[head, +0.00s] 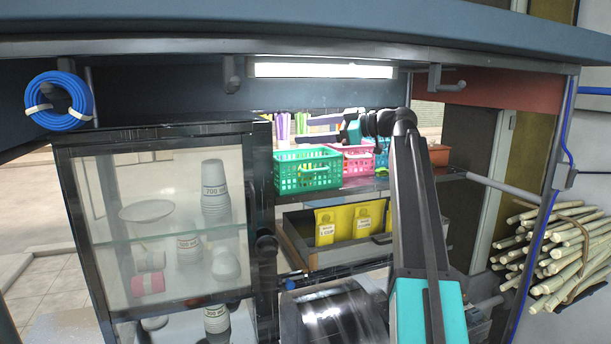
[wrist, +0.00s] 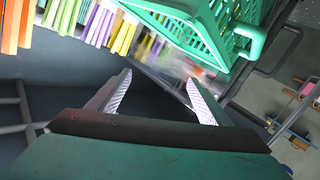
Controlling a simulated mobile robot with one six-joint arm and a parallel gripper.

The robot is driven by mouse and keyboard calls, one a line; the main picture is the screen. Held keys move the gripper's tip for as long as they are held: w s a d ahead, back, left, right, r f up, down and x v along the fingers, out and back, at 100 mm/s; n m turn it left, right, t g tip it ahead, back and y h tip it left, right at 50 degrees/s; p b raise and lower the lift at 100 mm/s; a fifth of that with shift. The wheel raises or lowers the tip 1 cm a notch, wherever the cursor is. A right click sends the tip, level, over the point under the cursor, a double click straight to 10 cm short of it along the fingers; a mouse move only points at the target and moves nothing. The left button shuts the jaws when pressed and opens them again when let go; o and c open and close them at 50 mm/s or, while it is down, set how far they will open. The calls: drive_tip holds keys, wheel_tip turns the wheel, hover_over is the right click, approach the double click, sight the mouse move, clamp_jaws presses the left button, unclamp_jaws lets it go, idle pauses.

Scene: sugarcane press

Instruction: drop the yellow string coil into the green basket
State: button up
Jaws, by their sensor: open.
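The green basket (head: 290,178) stands on the shelf in the middle of the head view. It also shows at the top of the wrist view (wrist: 200,28), with its handle sticking out to the right. My gripper (head: 310,129) is above the basket in the head view. In the wrist view my gripper (wrist: 159,79) has its two fingers spread with nothing between them, and the basket lies beyond the fingertips. I cannot make out the yellow string coil for certain in either view. The inside of the basket is mostly hidden.
A pink basket (head: 356,161) stands right of the green one. Colourful sticks (head: 283,126) stand behind. A glass cabinet (head: 160,215) with cups is at the left. A drawer with yellow packets (head: 345,224) is below. A blue coil (head: 60,101) hangs at upper left.

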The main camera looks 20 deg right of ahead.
drive_tip(key=b+v, duration=0.5)
drive_tip(key=v, duration=0.8)
drive_tip(key=shift+b, duration=0.35)
drive_tip(key=shift+s, duration=0.1)
drive_tip(key=shift+s, duration=0.1)
